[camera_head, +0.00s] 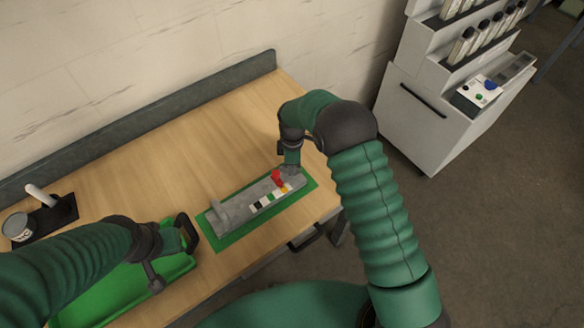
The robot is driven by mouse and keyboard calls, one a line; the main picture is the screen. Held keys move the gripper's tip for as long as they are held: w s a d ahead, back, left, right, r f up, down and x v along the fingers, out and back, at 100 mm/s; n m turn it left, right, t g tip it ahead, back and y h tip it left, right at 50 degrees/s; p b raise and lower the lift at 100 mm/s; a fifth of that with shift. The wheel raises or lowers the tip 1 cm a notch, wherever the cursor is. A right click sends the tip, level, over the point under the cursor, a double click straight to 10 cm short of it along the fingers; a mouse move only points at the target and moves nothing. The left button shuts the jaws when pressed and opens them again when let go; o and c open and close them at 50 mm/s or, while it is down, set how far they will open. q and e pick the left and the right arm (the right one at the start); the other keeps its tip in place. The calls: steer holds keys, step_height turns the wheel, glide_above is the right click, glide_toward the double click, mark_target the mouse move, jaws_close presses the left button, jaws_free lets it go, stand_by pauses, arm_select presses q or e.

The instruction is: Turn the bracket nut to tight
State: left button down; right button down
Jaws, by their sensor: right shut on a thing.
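A grey bracket assembly (235,208) lies on a green mat (222,240) near the table's front edge. It carries a row of small coloured blocks and a red part (277,178) towards its right end. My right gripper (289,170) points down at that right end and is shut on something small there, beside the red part. The nut itself is too small and too covered by the gripper to make out. My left gripper (172,262) is over the green tray (112,292) at the lower left; its finger gap is not clear.
A can (16,227) and a white-handled tool (40,195) stand on a dark mat at the far left. A grey ledge (150,117) runs along the wall. The table's middle back is clear. A white cabinet (415,125) stands apart on the right.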

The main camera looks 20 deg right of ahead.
steer(key=m+b, duration=0.1)
steer(key=m, duration=0.5)
steer(key=shift+w+m, duration=0.1)
steer(key=shift+m, duration=0.2)
steer(key=m+b, duration=0.1)
steer(key=m, duration=0.8)
steer(key=shift+m, duration=2.4)
steer(key=c, duration=1.4)
jaws_free()
